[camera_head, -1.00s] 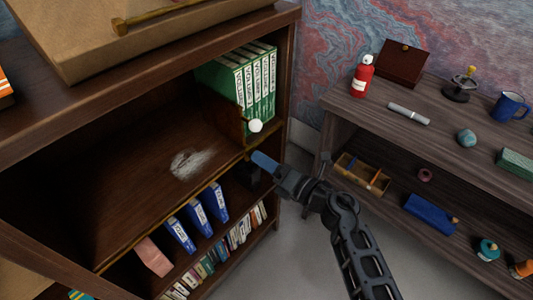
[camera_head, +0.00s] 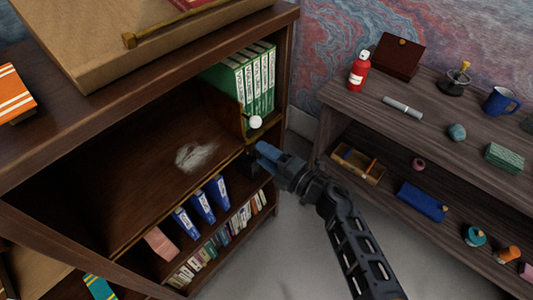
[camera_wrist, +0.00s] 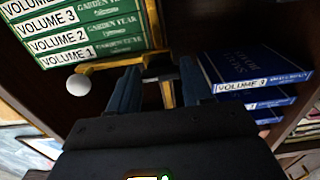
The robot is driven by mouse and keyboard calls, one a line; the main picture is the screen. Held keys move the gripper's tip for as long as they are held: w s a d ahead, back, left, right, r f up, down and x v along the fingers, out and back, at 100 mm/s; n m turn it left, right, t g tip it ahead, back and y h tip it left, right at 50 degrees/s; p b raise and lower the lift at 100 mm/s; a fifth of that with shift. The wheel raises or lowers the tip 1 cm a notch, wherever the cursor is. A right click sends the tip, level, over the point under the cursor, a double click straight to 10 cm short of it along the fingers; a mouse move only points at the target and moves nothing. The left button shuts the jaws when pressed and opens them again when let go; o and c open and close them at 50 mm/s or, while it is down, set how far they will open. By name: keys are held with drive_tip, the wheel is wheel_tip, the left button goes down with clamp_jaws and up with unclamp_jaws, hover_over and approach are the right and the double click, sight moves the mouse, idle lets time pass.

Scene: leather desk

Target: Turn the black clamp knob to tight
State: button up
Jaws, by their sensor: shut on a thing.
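My gripper (camera_head: 264,151) is at the front edge of the bookcase's middle shelf, just below a brass bookend (camera_head: 243,118) with a white ball (camera_head: 255,122). In the wrist view, its two blue fingers (camera_wrist: 157,80) straddle a dark area beside a brass strip (camera_wrist: 167,93). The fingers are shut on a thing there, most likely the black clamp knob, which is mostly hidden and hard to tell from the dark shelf. I cannot read which way the knob is turned. The white ball (camera_wrist: 78,84) shows left of the fingers.
Green volumes (camera_head: 249,80) stand behind the bookend. Blue volumes (camera_head: 204,206) stand on the shelf below, close to my gripper in the wrist view (camera_wrist: 253,80). A wooden side shelf unit (camera_head: 430,130) stands to the right, with floor between.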

idle(0.3)
drive_tip(key=o, duration=1.1)
drive_tip(key=shift+c, duration=0.2)
drive_tip(key=shift+d, duration=0.1)
drive_tip(key=v, duration=0.7)
drive_tip(key=shift+s+d+p, duration=0.25)
drive_tip(key=shift+p, duration=0.2)
